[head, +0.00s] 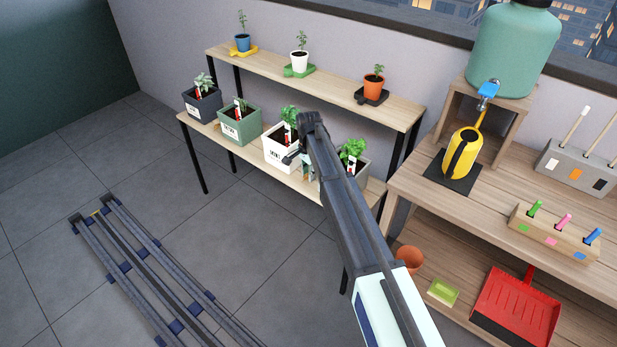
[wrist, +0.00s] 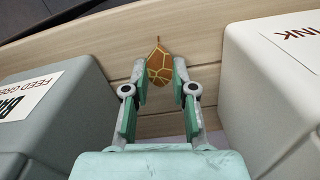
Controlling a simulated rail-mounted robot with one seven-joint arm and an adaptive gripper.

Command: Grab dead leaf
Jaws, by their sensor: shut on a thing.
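The dead leaf (wrist: 159,66) is brown-orange with pale veins and a pointed stem end, and it shows in the wrist view between my fingertips. My gripper (wrist: 160,80) is shut on it, with one green-padded finger on each side. Behind the leaf is the light wood of the shelf (wrist: 95,55). In the head view my gripper (head: 307,170) is low between the white pot and the grey pot at the right; the leaf cannot be made out there.
In the wrist view a grey labelled pot (wrist: 70,115) stands close at left and a white pot (wrist: 275,100) at right. The upper shelf (head: 335,88) with small potted plants is above. A workbench (head: 420,190) with a yellow watering can (head: 462,155) stands at right.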

